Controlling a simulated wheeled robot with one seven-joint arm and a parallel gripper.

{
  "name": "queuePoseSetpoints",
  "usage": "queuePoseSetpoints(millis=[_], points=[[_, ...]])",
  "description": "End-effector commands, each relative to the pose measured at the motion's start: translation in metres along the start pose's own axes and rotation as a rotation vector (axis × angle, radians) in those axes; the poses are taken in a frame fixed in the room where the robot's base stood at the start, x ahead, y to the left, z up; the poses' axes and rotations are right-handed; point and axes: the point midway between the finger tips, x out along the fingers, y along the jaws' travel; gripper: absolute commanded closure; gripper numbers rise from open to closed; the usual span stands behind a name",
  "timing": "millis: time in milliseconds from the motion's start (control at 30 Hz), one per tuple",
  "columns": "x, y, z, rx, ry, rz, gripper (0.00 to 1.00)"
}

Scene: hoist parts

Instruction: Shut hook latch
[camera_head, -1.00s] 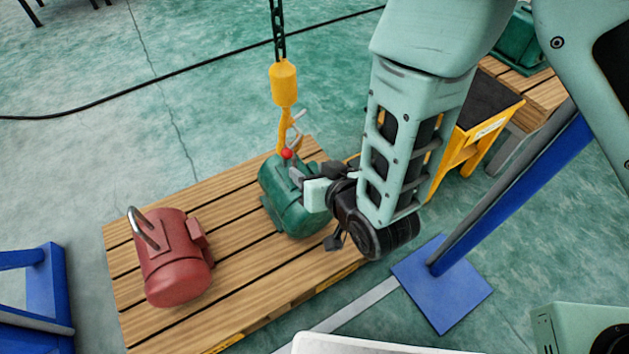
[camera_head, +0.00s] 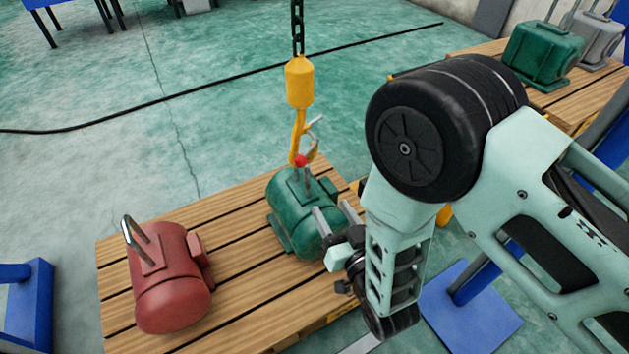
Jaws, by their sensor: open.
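The yellow hook (camera_head: 297,138) hangs from a chain above the green motor (camera_head: 300,215) on the pallet. Its grey latch (camera_head: 313,127) slants up and outward from the hook, so the hook's mouth looks open. A red ball (camera_head: 300,161) shows at the hook's lower end, by the top of the green motor's grey lifting eye (camera_head: 309,172). I cannot tell how the eye sits in the hook. My gripper (camera_head: 335,216) is open, with its two grey fingers beside the green motor's right side, below the latch and apart from it.
A red motor (camera_head: 172,280) with a metal loop stands at the left of the wooden pallet (camera_head: 240,302). Blue stands (camera_head: 470,308) rise at right and far left.

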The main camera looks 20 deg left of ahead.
Motion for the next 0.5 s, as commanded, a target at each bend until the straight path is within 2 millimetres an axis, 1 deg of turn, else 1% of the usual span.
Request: queuePoseSetpoints(millis=[33, 200, 400, 500], points=[[0.012, 0.0, 0.001, 0.0, 0.006, 0.0, 0.51], [0.048, 0.0, 0.001, 0.0, 0.005, 0.0, 0.51], [0.082, 0.0, 0.001, 0.0, 0.003, 0.0, 0.51], [0.093, 0.0, 0.001, 0.0, 0.002, 0.0, 0.51]])
